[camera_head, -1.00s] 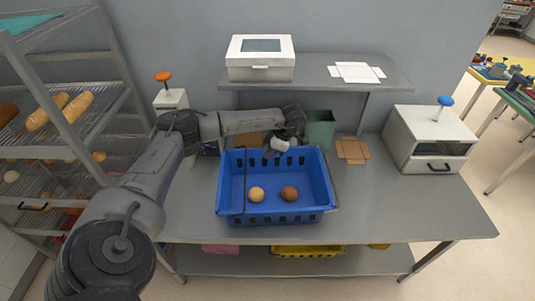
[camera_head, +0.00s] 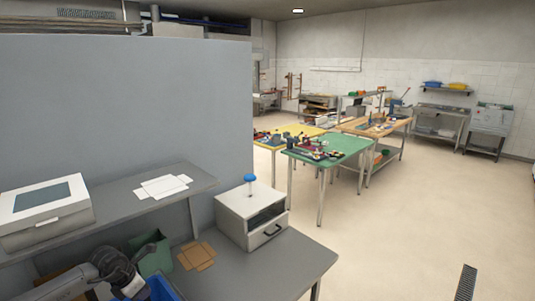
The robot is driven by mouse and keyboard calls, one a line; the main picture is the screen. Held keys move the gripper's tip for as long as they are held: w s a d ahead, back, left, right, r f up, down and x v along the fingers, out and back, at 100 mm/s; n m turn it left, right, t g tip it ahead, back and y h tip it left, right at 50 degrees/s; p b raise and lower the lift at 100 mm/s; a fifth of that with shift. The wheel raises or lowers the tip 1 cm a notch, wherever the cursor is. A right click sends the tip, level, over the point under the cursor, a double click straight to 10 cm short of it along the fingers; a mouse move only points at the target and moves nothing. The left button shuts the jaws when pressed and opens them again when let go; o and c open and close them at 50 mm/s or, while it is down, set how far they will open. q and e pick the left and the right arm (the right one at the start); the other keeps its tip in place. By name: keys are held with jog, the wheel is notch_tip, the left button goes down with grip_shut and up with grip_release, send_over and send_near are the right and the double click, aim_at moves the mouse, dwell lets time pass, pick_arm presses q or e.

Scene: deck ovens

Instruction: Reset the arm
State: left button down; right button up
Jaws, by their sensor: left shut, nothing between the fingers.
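My left arm enters at the bottom left of the head view. Its gripper (camera_head: 104,291) is at the lower left, over the blue crate's (camera_head: 160,289) edge, and is shut with nothing in it. Only a corner of the crate shows, so its contents are out of view. My right arm and gripper do not show.
A green bin (camera_head: 150,257) stands behind the gripper, with flat brown cardboard (camera_head: 197,256) beside it. A white box with a blue knob (camera_head: 250,214) stands on the grey table (camera_head: 300,262). A shelf (camera_head: 120,198) overhangs the left. Open floor lies right of the table.

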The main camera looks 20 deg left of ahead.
pick_arm(q)
jog(key=w+d+r+n+t+h, duration=0.35)
jog(key=w+d+r+t, duration=0.55)
jog(key=r, duration=0.3)
jog(key=s+d+r+n+t+y, duration=0.1)
jog(key=d+r+n+t+y, duration=0.1)
jog(key=r+n+t+y, duration=0.5)
jog(key=s+d+r+n+t+y, duration=0.1)
jog(key=d+r+n+t+y, duration=0.15)
jog(key=r+n, duration=0.8)
jog(key=s+d+f+n+g+h, duration=0.1)
jog(key=s+d+f+n+g, duration=0.6)
jog(key=f, duration=0.5)
jog(key=s+d+f+n+g+h, duration=0.2)
jog(key=s+d+f+n+g, duration=0.35)
jog(key=s+d+f, duration=0.5)
jog(key=s+d+f+n+g+h, duration=0.1)
jog(key=s+f+n+g, duration=0.15)
jog(key=s+f, duration=0.75)
jog(key=s+d+f+n+g+h, duration=0.15)
jog(key=s+f+g, duration=0.25)
jog(key=s+f, duration=0.6)
notch_tip(320, 180, up, 15)
jog(key=p, duration=1.5)
jog(key=shift+s+d+r, duration=0.15)
jog(key=shift+s, duration=0.25)
